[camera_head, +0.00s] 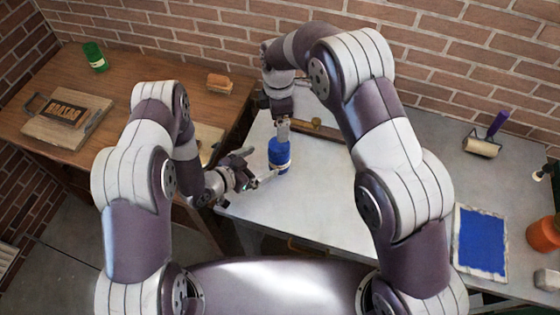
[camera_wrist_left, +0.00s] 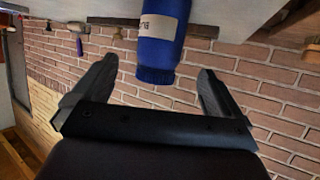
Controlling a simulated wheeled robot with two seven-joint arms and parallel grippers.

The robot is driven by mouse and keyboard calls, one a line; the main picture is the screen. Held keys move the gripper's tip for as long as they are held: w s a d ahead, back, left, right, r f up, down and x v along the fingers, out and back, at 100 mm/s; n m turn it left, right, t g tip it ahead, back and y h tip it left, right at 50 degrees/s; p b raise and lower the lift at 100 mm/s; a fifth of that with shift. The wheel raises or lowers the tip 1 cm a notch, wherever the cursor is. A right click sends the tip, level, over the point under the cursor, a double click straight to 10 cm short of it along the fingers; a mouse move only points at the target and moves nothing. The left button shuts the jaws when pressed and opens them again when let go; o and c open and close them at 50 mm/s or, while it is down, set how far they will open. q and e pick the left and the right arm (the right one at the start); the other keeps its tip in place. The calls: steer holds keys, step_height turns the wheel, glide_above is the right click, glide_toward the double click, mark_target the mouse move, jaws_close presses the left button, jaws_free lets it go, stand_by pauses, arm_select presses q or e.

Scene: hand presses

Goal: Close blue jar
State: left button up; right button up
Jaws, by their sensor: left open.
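The blue jar (camera_head: 279,157) with a pale label stands on the grey table near its left edge. In the left wrist view the jar (camera_wrist_left: 160,38) appears upside down, with a ribbed blue top end (camera_wrist_left: 156,74). My left gripper (camera_head: 262,172) is open beside the jar; in the wrist view its fingers (camera_wrist_left: 155,88) are spread either side of it, with gaps. My right gripper (camera_head: 283,138) points down right above or behind the jar's top in the head view. Its fingertips are partly hidden, and whether it touches the jar cannot be told.
A blue ink tray (camera_head: 482,242), a roller (camera_head: 483,146) and an orange jar (camera_head: 544,233) are at the right. The wooden table (camera_head: 150,85) at left holds a green jar (camera_head: 95,57), a printing block (camera_head: 66,112) and a brush (camera_head: 219,83). The grey table's middle is clear.

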arm_select(q)
steer(key=shift+v, duration=1.75)
